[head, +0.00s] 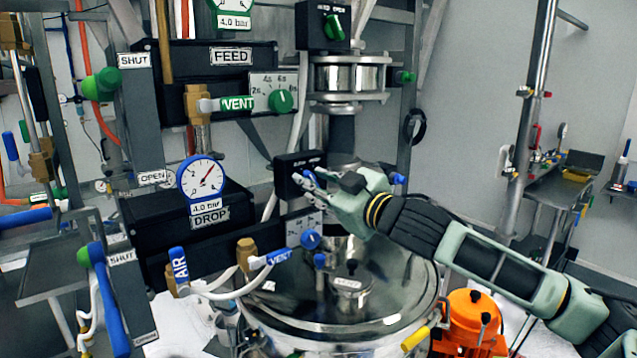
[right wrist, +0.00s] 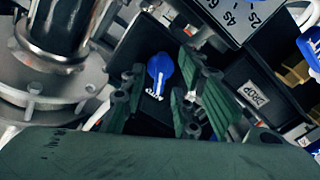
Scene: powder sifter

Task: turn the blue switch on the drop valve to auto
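The blue switch (right wrist: 158,72) sits on a black box in the right wrist view, its white-marked end pointing down in that picture. In the head view the black switch box (head: 287,181) is in the middle, left of my right gripper (head: 310,186), which partly hides the switch. My right gripper also shows in the right wrist view (right wrist: 163,95), with its green fingers apart on either side of the switch. I cannot tell whether a finger touches it. The DROP label shows in the head view (head: 209,216) and the right wrist view (right wrist: 254,95). My left gripper is not in view.
A large round steel lid (head: 385,285) lies below my right gripper. A green switch (head: 333,27) is on another black box above. An orange device (head: 471,318) stands at lower right.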

